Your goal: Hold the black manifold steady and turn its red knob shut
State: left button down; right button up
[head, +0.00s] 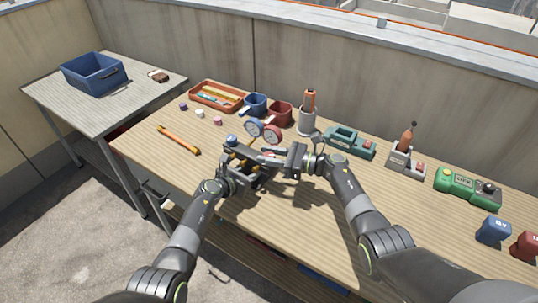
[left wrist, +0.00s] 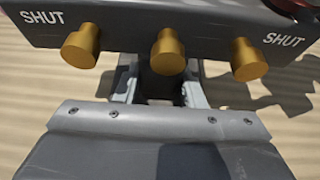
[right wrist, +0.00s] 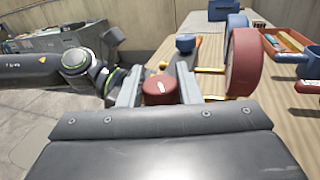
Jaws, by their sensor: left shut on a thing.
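The black manifold (head: 240,161) stands on the wooden bench, with brass ports and SHUT labels facing the left wrist view (left wrist: 205,30). My left gripper (left wrist: 160,88) is shut on a dark part of the manifold, below the middle brass port. A blue knob (head: 232,140) is on the manifold's left end. The red knob (right wrist: 159,90) has a white mark on top. My right gripper (right wrist: 160,82) has its fingers on either side of the red knob, with narrow gaps visible. In the head view my right gripper (head: 288,158) largely hides the knob.
Two gauges (head: 263,131) stand behind the manifold. A screwdriver (head: 178,139) lies to its left. An orange tray (head: 216,98), blue and red mugs, and a tool holder (head: 308,122) stand at the back. Green devices (head: 468,188) are to the right.

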jog(key=c, duration=0.3)
jog(key=shift+c, duration=0.2)
jog(key=shift+f+m+t, duration=0.1)
jog(key=shift+m+t, duration=0.2)
jog(key=shift+t, duration=0.3)
jog(key=m+t+h, duration=0.4)
jog(key=t, duration=0.1)
jog(key=shift+s+t, duration=0.1)
jog(key=shift+t, duration=0.2)
jog(key=shift+m+t+h, duration=1.8)
jog(key=shift+m+h, duration=0.4)
jog(key=shift+h, duration=0.4)
jog(key=shift+d, duration=0.1)
jog(key=o, duration=1)
jog(key=shift+c, duration=0.2)
